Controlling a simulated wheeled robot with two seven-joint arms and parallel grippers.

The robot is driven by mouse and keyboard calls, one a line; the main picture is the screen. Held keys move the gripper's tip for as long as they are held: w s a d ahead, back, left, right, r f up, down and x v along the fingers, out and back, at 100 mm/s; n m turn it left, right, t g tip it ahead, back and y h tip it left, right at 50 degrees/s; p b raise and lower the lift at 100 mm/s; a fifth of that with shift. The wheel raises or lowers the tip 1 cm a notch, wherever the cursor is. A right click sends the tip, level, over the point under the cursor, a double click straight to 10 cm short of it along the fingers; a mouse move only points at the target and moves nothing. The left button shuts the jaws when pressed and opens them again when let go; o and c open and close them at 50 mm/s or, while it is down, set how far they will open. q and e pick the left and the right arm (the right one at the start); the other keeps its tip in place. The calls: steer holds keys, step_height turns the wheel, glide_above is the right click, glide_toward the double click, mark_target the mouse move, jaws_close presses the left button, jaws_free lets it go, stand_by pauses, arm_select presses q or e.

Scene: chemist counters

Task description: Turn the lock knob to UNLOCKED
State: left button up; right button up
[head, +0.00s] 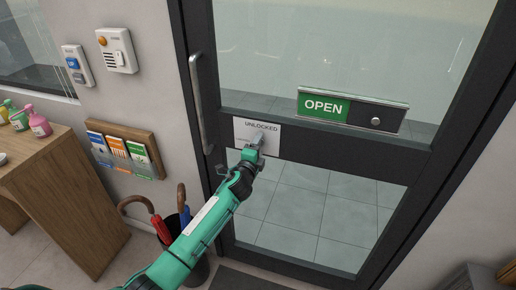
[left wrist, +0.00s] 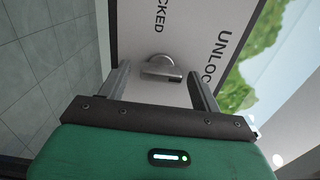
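The white lock plate (head: 244,127) is on the dark door frame, with UNLOCKED printed along its top. The silver lock knob (left wrist: 160,66) shows on this plate in the left wrist view, a round base with a short bar. The bar's free end points to the UNLOCKED word, away from the LOCKED word. My left gripper (head: 257,141) is at the plate and hides part of it in the head view. In the left wrist view its two fingers (left wrist: 161,88) are apart, with the knob between and just beyond them; contact is not visible. My right gripper is not in view.
A vertical door handle (head: 200,103) stands left of the plate. An OPEN sign (head: 352,109) is on the door to the right. A leaflet rack (head: 127,149), an umbrella stand (head: 197,272) and a wooden counter (head: 65,185) are at the left.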

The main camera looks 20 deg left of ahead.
arm_select(q)
steer(key=shift+s, duration=0.15)
steer(key=s+b, duration=0.2)
steer(key=s, duration=1.1)
steer(key=shift+s+a, duration=0.25)
steer(key=shift+s, duration=0.05)
steer(key=shift+f, duration=0.1)
steer(key=s+a+f+n+g, duration=0.25)
steer(key=s+f, duration=0.35)
steer(key=f, duration=0.9)
steer(key=s+a+f+n+g+y, duration=0.1)
steer(key=s+f+n+g, duration=0.3)
steer(key=f, duration=1)
steer(key=s+a+f+n+g, duration=0.1)
steer(key=s+f+n+g, duration=0.15)
steer(key=s+f, duration=0.85)
steer(key=s+f+n+g, duration=0.2)
steer(key=s+f, duration=0.6)
steer(key=s, duration=0.4)
steer(key=s+f+n+g, duration=0.2)
steer(key=s+f+g, duration=0.1)
steer(key=s+f, duration=0.5)
steer(key=s+f+n+g, duration=0.3)
steer(key=s+f, duration=0.5)
steer(key=s, duration=0.7)
steer(key=shift+s+d, duration=0.3)
steer(key=shift+d, duration=0.05)
